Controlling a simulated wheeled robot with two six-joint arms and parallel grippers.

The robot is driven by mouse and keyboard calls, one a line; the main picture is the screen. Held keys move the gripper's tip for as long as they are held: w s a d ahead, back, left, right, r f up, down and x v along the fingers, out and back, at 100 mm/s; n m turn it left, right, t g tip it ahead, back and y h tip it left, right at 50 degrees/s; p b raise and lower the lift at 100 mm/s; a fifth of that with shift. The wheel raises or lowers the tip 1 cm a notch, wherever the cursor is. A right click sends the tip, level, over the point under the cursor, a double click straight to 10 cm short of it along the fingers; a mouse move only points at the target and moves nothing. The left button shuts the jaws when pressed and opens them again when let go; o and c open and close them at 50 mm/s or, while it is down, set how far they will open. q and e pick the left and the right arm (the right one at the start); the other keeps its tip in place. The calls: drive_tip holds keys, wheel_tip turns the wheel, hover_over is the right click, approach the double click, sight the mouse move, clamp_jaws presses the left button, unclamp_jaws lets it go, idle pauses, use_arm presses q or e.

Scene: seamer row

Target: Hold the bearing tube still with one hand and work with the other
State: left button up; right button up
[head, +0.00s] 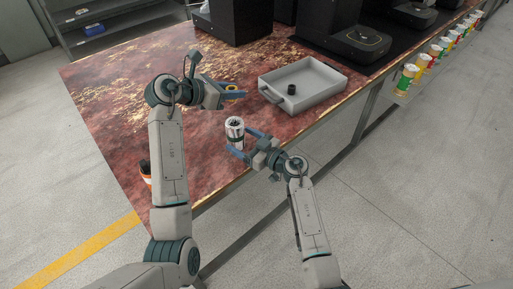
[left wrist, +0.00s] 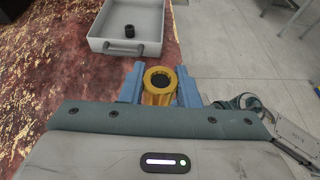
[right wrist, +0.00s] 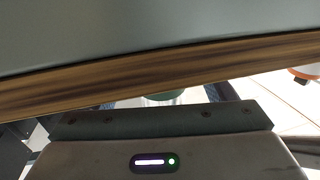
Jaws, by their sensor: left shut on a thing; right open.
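A yellow tube-like piece with a dark round opening (left wrist: 160,82) sits between the blue fingers of my left gripper (left wrist: 160,88), which is shut on it. In the head view the yellow piece (head: 232,92) shows above the table, partly hidden by the fingers of my left gripper (head: 231,96). In the right wrist view a greenish end (right wrist: 163,97) shows between the fingers, mostly hidden.
A grey tray (head: 310,97) with a small black cylinder (head: 291,89) lies to the right on the reddish table (head: 120,85). Black machines (head: 345,40) stand behind. Several colored cans (head: 405,78) line a side rail. An orange-and-white object (head: 146,176) is at the left edge.

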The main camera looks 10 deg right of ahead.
sight(243, 140)
drive_tip(key=shift+x, duration=1.65)
drive_tip(key=c, duration=1.1)
